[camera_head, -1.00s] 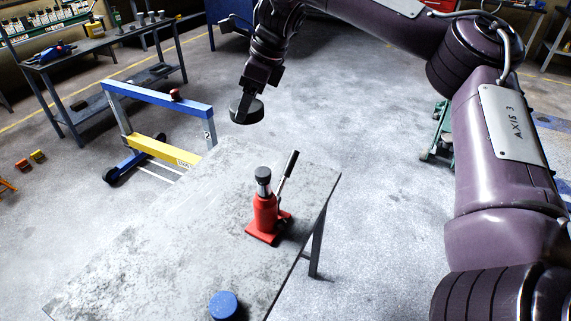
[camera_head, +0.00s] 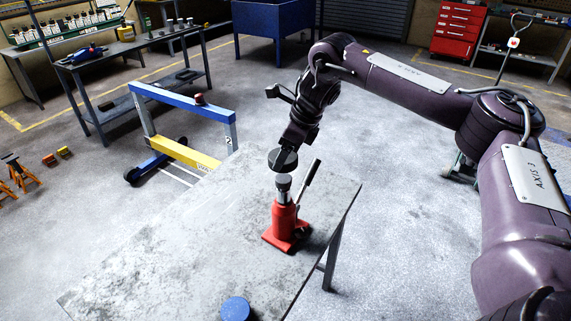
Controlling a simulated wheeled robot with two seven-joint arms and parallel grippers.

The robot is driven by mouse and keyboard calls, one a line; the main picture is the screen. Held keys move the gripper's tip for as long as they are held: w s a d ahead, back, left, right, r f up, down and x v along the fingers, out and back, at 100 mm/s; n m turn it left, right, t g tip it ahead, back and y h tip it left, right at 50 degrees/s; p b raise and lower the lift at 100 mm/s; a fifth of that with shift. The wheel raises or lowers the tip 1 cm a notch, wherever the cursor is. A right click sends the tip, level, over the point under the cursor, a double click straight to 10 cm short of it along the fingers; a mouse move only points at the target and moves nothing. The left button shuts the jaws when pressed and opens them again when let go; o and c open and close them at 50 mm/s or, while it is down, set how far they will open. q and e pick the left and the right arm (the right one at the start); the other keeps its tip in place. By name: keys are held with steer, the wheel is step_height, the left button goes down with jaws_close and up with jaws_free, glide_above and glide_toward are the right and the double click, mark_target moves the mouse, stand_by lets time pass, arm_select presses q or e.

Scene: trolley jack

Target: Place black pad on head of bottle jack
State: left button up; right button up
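The red bottle jack (camera_head: 284,224) stands upright on the grey metal table, with its dark round head (camera_head: 283,183) on top. The black pad (camera_head: 282,161) is a thick dark disc, slightly tilted, just above the jack's head. Only a very small gap shows between them, and I cannot tell for sure whether they touch. My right gripper (camera_head: 288,150) comes down from above and is shut on the black pad; its fingertips are mostly hidden by the pad. My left gripper is not in view.
The jack's dark lever (camera_head: 311,173) rises to the right, close to the pad. A blue round object (camera_head: 235,311) sits at the table's (camera_head: 170,260) front edge. A blue and yellow frame (camera_head: 180,100) stands on the floor behind the table. The table's left part is clear.

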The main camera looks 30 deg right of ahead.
mark_target(285, 166)
step_height(285, 166, down, 4)
steer(key=shift+r+p, duration=0.25)
steer(key=shift+p, duration=0.2)
steer(key=shift+f, duration=0.45)
steer(key=o, duration=1.1)
steer(key=shift+f, duration=0.1)
